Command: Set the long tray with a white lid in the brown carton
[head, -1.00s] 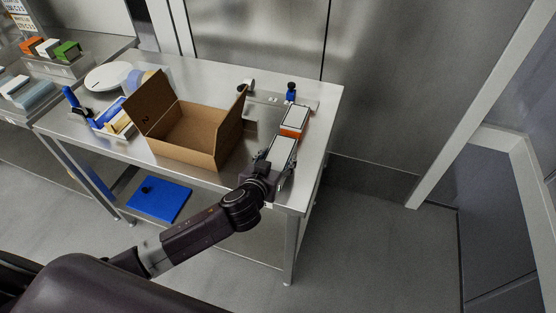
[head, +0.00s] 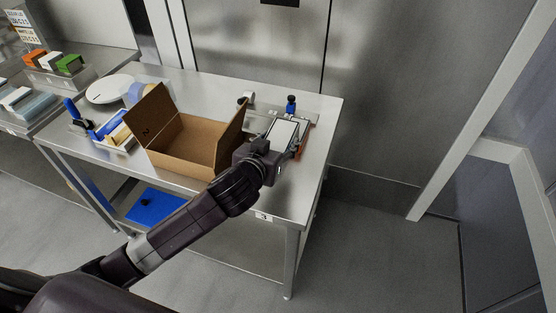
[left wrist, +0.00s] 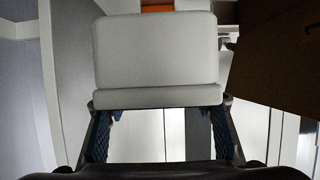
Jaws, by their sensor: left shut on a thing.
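The long tray with a white lid (head: 282,132) is held in my left gripper (head: 270,148), near the right end of the table and just right of the carton. In the left wrist view the pale tray (left wrist: 155,50) fills the upper middle, with the finger pads of my left gripper (left wrist: 160,108) on either side of its near end. The brown carton (head: 184,160) stands open on the table, its flaps raised at left and right. Its brown flap also shows at the right of the left wrist view (left wrist: 275,55). My right gripper is out of view.
An orange-sided tray (head: 302,143) sits partly hidden behind the held tray. A blue-topped item (head: 291,104) and a small roll (head: 247,98) stand at the back. The table's front right is clear.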

